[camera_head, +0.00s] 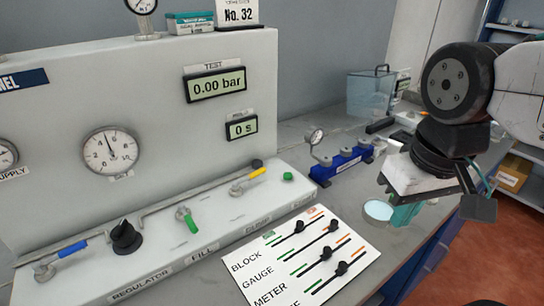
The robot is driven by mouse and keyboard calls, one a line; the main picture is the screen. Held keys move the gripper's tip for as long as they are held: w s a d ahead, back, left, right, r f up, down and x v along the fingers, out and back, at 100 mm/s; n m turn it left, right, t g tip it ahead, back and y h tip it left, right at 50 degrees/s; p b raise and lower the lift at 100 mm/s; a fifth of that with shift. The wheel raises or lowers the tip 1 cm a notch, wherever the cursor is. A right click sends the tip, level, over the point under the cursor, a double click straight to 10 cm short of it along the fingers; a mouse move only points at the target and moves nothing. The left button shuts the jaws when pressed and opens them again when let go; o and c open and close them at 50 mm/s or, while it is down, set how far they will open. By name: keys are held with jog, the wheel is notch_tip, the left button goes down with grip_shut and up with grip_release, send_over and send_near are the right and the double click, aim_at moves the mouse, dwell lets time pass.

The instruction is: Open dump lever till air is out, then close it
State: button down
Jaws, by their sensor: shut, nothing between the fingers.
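The yellow-handled lever (248,181) sits on the white front ledge of the panel, above a label that I cannot read clearly and take for the dump label. Its handle points up and to the right. The TEST display (215,84) reads 0.00 bar. The smaller display (241,126) below it reads 0 s. My gripper (432,190) hangs at the right over the bench, well apart from the lever. It is shut and holds nothing; its fingertips are partly hidden.
A green lever (187,219) over FILL, a black regulator knob (126,237) and a blue lever (62,250) share the ledge. A round gauge (110,150) is above. A white board with black levers (305,262) and a blue manifold (342,164) lie between panel and gripper.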

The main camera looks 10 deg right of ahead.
jog(key=w+a+r+n+t, duration=0.1)
jog(key=w+a, duration=0.3)
jog(key=w, duration=0.4)
jog(key=w+a+r+n, duration=0.1)
jog(key=w+a+n, duration=0.15)
jog(key=w, duration=0.55)
jog(key=n+t+y, duration=0.1)
jog(key=y, duration=0.1)
send_near(250, 176)
notch_tip(250, 176, up, 3)
jog(key=w+d, duration=0.2)
jog(key=w, duration=0.1)
jog(key=shift+s+a+f, duration=0.1)
jog(key=shift+s+f, duration=0.1)
jog(key=shift+f, duration=0.15)
jog(key=x, duration=0.9)
jog(key=shift+w+f, duration=0.25)
jog(key=shift+f, duration=0.05)
jog(key=shift+s+d+h, duration=0.1)
jog(key=shift+d+h, duration=0.2)
